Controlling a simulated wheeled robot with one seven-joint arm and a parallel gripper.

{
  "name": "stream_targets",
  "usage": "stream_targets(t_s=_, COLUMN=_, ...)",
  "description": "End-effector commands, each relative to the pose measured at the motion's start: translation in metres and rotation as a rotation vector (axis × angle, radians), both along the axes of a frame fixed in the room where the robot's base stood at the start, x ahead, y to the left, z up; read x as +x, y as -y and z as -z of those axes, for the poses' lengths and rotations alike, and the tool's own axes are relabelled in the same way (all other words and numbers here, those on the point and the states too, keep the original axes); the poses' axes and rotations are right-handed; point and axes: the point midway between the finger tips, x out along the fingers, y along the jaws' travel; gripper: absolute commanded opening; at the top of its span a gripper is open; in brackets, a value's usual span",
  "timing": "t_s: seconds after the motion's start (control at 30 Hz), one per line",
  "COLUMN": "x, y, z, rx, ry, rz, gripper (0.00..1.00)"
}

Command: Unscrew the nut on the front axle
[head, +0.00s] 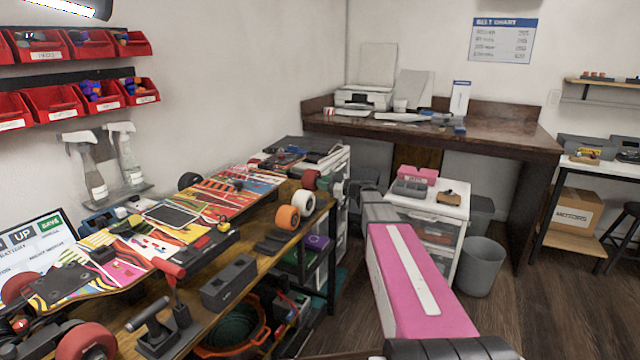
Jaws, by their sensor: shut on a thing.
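A red wheel (310,180) shows at the bench's far right edge, and a dark wheel (190,181) at the far left. My arm reaches in from the lower right. My gripper (338,188) is small and partly hidden by my arm, just right of the red wheel. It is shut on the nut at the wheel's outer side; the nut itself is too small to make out.
Orange (288,217) and white (303,201) wheels stand on the bench's right edge. A grey block (228,283) and a red-handled tool (172,285) are nearer. A white drawer cabinet (437,215) and a grey bin (482,268) stand to the right. Floor at lower right is clear.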

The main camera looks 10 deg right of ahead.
Motion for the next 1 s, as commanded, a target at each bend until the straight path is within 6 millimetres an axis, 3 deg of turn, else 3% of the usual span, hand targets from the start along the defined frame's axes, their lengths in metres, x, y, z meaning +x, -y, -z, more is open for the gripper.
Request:
stream_targets(t_s=0.27, x=0.0001, y=0.0001, z=0.0000, rx=-0.028, ry=0.042, rz=0.000, gripper=0.09)
stream_targets(t_s=0.7, x=-0.0002, y=0.0005, z=0.0000, rx=-0.267, ry=0.401, rz=0.000, gripper=0.09)
stream_targets(t_s=0.97, x=-0.0002, y=0.0005, z=0.0000, rx=-0.277, ry=0.415, rz=0.000, gripper=0.09)
stream_targets(t_s=1.0, x=-0.0002, y=0.0005, z=0.0000, rx=-0.276, ry=0.414, rz=0.000, gripper=0.36)
